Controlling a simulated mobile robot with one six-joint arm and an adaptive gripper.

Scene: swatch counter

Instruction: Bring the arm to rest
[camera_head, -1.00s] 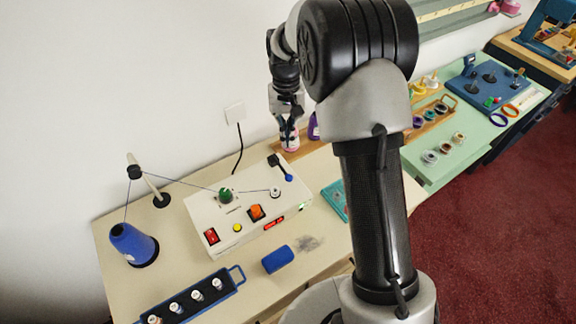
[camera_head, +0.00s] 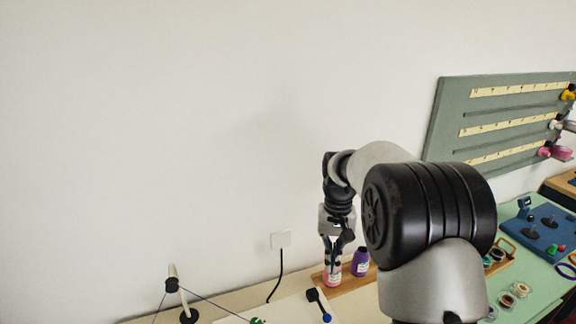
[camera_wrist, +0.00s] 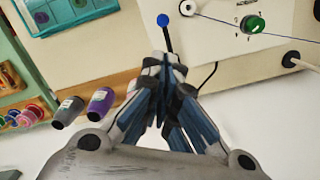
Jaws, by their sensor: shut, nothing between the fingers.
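My gripper (camera_head: 333,264) is shut with nothing between its fingers. In the head view it points down at the back of the counter, in front of the wall. A pink bottle (camera_head: 332,279) shows right at its fingertips in that view; I cannot tell whether they touch. In the wrist view the shut fingers (camera_wrist: 165,66) meet near the middle, close to the winder box. My arm (camera_head: 432,215) is bent and fills the right middle of the head view.
A purple bottle (camera_head: 361,262) stands beside the pink one on a wooden rack. The winder box (camera_wrist: 225,45) has a blue-tipped lever (camera_wrist: 163,22) and green knob (camera_wrist: 254,25). A teal case (camera_wrist: 75,20) lies nearby. A wall outlet (camera_head: 281,240) has a black cord. The upper wall is clear.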

